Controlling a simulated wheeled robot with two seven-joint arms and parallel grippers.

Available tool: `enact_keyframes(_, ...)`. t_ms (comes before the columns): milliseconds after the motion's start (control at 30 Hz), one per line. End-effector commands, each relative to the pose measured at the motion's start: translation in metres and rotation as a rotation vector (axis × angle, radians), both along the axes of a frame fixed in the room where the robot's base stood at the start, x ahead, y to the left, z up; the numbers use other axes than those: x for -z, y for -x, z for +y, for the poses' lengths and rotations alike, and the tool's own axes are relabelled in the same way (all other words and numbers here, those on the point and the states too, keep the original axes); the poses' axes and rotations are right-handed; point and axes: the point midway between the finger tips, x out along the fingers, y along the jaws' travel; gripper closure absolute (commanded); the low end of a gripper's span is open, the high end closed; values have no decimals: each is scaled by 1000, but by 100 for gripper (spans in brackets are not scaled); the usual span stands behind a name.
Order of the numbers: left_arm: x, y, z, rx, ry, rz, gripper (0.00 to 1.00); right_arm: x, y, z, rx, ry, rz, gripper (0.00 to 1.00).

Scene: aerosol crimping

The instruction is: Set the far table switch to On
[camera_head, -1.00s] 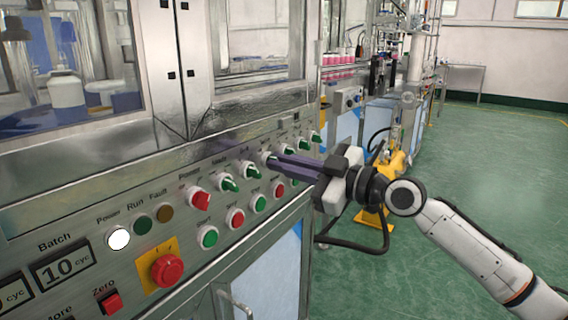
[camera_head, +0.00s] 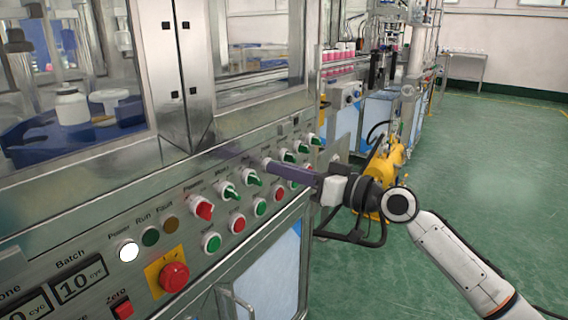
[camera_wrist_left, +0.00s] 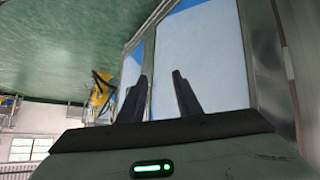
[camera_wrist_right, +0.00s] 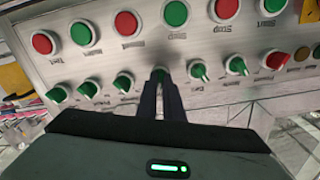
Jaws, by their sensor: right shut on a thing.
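My right gripper (camera_head: 268,163) reaches the switch row on the machine's sloping panel (camera_head: 160,240). Its dark fingers are shut on a rotary switch knob, which they mostly hide; a little green shows between the fingertips in the right wrist view (camera_wrist_right: 158,74). The label of this switch is not readable. Green-handled switches stand on both sides of it, such as one nearer (camera_head: 252,178) and one farther (camera_head: 289,156). A red-handled switch (camera_head: 203,210) is at the near end. My left gripper shows only in the left wrist view (camera_wrist_left: 160,92), fingers apart and empty.
Green and red push buttons (camera_head: 237,222) sit below the switches, close under my right fingers. A red emergency stop (camera_head: 174,276) on a yellow plate is nearer. A yellow machine (camera_head: 384,165) stands behind my right arm. The green floor at right is clear.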

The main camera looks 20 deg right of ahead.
Motion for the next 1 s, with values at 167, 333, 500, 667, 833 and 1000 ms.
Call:
enact_keyframes(167, -6, 3, 3, -10, -2, -12, 69, 0, 0, 0, -1, -86, 71, 100)
enact_keyframes(333, -7, 3, 4, -7, -8, -9, 69, 1, 0, 0, 0, -139, 113, 100)
enact_keyframes(500, -8, 2, 4, -5, -11, -8, 69, 1, 0, -1, 0, -167, 134, 100)
enact_keyframes(667, -8, 3, 4, -5, -12, -7, 69, 1, 0, -1, 0, -175, 141, 100)
enact_keyframes(833, -7, 3, 4, -5, -12, -6, 69, 2, 0, 0, 0, -178, 141, 100)
enact_keyframes(1000, -7, 3, 4, -5, -12, -6, 69, 2, 0, 0, 0, -178, 141, 88)
